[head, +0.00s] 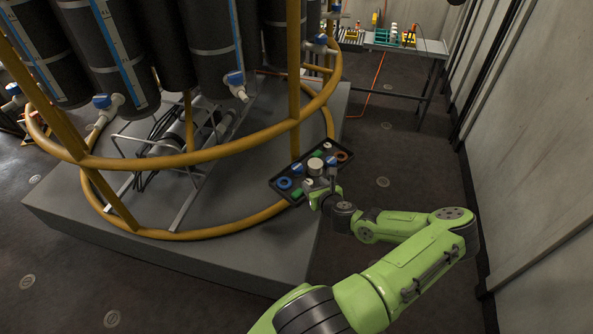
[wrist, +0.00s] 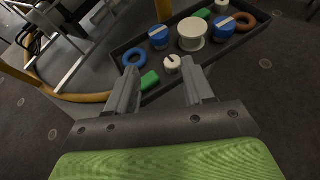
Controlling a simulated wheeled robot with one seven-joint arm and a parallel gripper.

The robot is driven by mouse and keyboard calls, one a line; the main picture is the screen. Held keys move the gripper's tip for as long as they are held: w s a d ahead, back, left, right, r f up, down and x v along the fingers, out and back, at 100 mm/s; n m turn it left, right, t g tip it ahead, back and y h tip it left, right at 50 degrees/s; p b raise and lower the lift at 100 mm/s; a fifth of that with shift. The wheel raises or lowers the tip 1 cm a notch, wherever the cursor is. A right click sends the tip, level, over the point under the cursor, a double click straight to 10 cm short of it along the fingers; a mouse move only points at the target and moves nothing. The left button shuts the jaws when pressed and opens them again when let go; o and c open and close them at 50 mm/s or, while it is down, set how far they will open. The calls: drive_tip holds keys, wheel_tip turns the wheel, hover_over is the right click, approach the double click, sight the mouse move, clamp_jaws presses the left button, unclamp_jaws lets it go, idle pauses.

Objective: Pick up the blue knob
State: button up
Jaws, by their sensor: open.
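Two round blue knobs with a pale bar across the top sit in a dark tray (wrist: 118,48). In the wrist view one blue knob (wrist: 158,42) is left of a white spool-shaped piece (wrist: 192,42), and the other blue knob (wrist: 223,30) is right of it. In the head view they show as a left blue knob (head: 297,168) and a right blue knob (head: 331,161). I cannot tell which one is meant. My gripper (wrist: 163,76) is open and empty at the tray's near side, apart from both knobs. A small white knob (wrist: 172,65) shows between its fingers.
The tray also holds a blue ring (wrist: 134,57), an orange ring (wrist: 245,21) and green blocks (wrist: 150,80). Yellow curved rails (head: 190,158) and dark cylinders (head: 110,55) stand left of the tray on a grey plinth (head: 230,250). A wall (head: 530,140) rises on the right.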

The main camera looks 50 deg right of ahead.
sight(299, 169)
drive_tip(key=b+x, duration=0.5)
drive_tip(key=x, duration=1)
drive_tip(key=shift+w+f, duration=0.25)
drive_tip(key=shift+f, duration=0.05)
drive_tip(key=shift+r, duration=0.1)
drive_tip(key=c, duration=0.7)
drive_tip(key=shift+r, duration=0.1)
